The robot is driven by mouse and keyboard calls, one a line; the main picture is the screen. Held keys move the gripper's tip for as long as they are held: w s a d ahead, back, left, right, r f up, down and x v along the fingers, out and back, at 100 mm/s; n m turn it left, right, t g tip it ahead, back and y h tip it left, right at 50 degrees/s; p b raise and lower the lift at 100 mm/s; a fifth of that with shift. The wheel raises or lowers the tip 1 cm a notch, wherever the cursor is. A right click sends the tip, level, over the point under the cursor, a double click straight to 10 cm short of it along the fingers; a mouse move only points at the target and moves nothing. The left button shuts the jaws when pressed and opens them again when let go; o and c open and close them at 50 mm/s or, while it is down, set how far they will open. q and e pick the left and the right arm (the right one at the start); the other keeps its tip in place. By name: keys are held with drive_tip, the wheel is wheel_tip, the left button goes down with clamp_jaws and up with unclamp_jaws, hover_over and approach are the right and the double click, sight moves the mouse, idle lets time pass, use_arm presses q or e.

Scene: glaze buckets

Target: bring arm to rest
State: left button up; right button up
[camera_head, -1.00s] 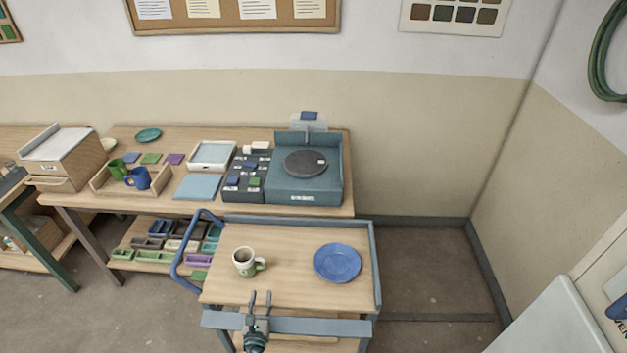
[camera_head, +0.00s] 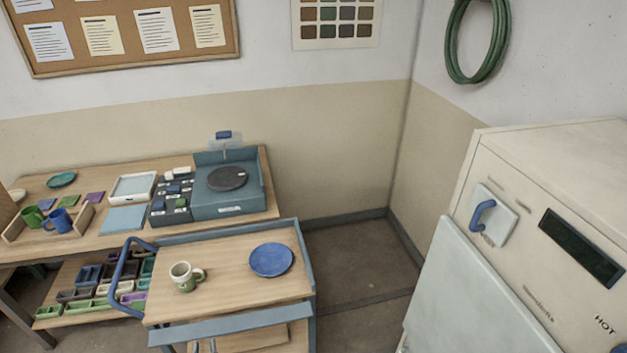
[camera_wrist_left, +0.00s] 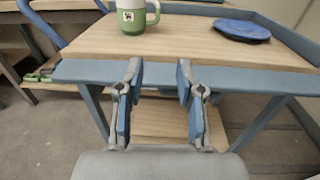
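My left gripper (camera_wrist_left: 157,82) is open and empty in the left wrist view, its two fingers apart in front of the cart's near edge. My right gripper is not in view.
Behind the cart is a workbench (camera_head: 100,243) with a banding wheel (camera_head: 227,178), a light tray (camera_head: 133,187) and several mugs and tiles. A large cream kiln (camera_head: 560,215) stands at the right. Floor (camera_head: 352,255) is clear between cart and wall corner.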

use_arm(q)
drive_tip(key=s+f+n+g, duration=0.3)
drive_tip(key=s+f+n, duration=0.15)
drive_tip(key=f, duration=0.25)
drive_tip(key=s+f+n+g, duration=0.25)
drive_tip(key=f+n, duration=0.25)
drive_tip(key=f, duration=0.3)
drive_tip(key=s+f+n+g, duration=0.3)
drive_tip(key=s+f+n, duration=0.15)
drive_tip(key=f, duration=0.25)
drive_tip(key=s+d+f+n+g+h, duration=0.2)
drive_tip(key=s+d+f+n, duration=0.3)
drive_tip(key=s+f+n, duration=0.3)
drive_tip(key=s+d+f+n+g+h, duration=0.3)
drive_tip(key=s+f+n, duration=0.5)
drive_tip(key=s, duration=0.4)
drive_tip(key=shift+s+d+n+g, duration=0.35)
drive_tip(key=shift+d+g, duration=0.5)
drive_tip(key=shift+g, duration=0.3)
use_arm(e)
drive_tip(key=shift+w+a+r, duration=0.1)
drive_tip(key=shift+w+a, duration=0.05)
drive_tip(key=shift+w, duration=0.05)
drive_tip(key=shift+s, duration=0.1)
use_arm(q)
drive_tip(key=shift+o, duration=0.3)
drive_tip(key=shift+a, duration=0.1)
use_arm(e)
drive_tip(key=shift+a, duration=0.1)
